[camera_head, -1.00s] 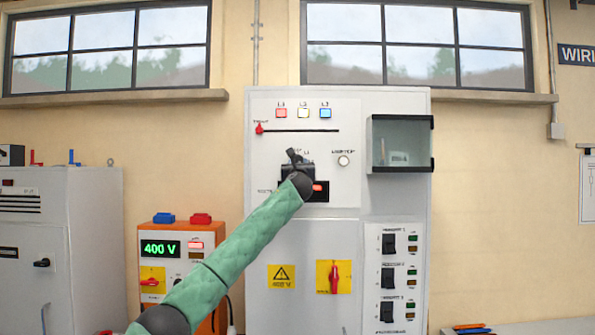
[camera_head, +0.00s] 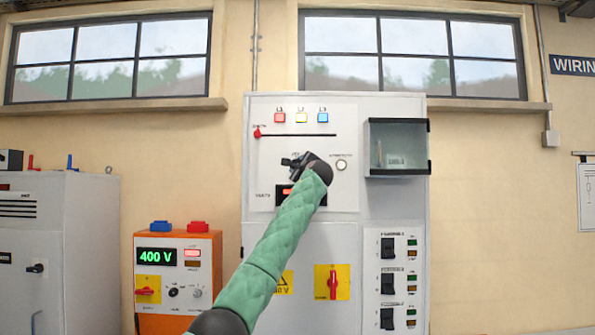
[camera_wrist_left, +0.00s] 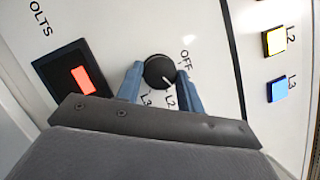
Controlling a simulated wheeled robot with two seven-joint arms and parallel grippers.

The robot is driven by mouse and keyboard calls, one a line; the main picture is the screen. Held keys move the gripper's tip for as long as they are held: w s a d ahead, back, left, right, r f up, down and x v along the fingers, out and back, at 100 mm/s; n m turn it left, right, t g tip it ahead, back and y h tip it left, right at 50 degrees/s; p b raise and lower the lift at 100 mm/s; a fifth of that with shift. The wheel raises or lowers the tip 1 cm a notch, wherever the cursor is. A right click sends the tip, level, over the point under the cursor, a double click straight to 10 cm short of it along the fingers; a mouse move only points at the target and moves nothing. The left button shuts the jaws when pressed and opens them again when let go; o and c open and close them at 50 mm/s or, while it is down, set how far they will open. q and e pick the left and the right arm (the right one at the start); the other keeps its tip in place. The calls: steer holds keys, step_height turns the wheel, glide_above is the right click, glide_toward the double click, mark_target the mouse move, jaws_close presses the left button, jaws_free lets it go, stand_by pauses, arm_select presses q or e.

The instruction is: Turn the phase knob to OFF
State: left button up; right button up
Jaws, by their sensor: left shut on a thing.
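The phase knob (camera_wrist_left: 159,72) is round and black with a white pointer line. In the left wrist view the line points down and right, between the OFF (camera_wrist_left: 186,60) and L2 (camera_wrist_left: 170,102) labels, towards a spot partly covered by a finger. My left gripper (camera_wrist_left: 158,80) has its blue fingers on either side of the knob and is shut on it. In the head view my left gripper (camera_head: 296,163) is tilted at the cabinet's upper panel and hides the knob. My right gripper is not in view.
A VOLTS display (camera_wrist_left: 82,80) with a red lit part sits beside the knob. L2 (camera_wrist_left: 274,41) and L3 (camera_wrist_left: 278,90) lamps are lit. A glass-fronted box (camera_head: 398,147) juts out to the right. An orange 400 V unit (camera_head: 178,275) stands left of the cabinet.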

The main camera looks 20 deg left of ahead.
arm_select(q)
steer(key=shift+r+n+g+h+p, duration=0.1)
steer(key=shift+n+g+h+p, duration=0.4)
steer(key=shift+n, duration=1.6)
steer(key=shift+r+n+g+h+p, duration=0.15)
steer(key=shift+n+g+h, duration=0.55)
steer(key=shift+n, duration=1.4)
steer(key=shift+f+n+g+h+p, duration=0.1)
steer(key=shift+n+g+h+p, duration=0.25)
steer(key=shift+n+g, duration=1.15)
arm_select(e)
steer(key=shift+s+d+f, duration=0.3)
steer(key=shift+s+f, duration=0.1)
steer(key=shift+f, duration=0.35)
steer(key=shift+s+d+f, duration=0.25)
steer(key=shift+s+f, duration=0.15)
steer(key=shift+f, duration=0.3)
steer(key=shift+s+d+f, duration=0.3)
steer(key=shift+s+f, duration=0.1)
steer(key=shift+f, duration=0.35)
arm_select(q)
steer(key=shift+n+t, duration=0.6)
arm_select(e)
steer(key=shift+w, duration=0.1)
